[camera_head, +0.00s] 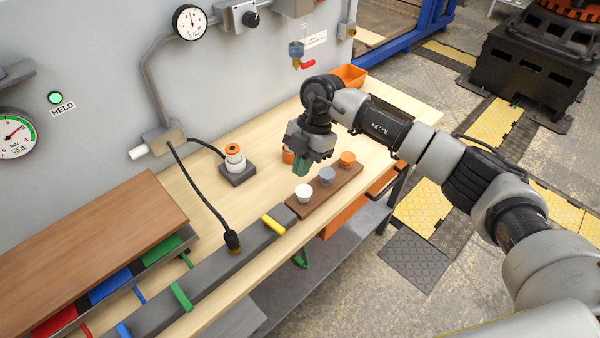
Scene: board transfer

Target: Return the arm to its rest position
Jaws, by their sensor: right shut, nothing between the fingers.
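My right arm comes in from the right and reaches over the wooden bench (262,180). Its gripper (301,168) points down and is shut with nothing in it. It hangs behind a brown board (318,197), which carries a white cup (303,193), a grey cup (327,175) and an orange cup (347,159). The gripper appears apart from these cups. An orange object (288,155) is partly hidden behind the gripper. My left gripper is not in view.
A grey wall panel with gauges (190,22) rises behind the bench. A grey block (238,166) with an orange-topped knob stands on the bench. A grey rail (205,278) with coloured pegs and a brown shelf (90,250) fill the left. An orange bin (350,75) sits at the back.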

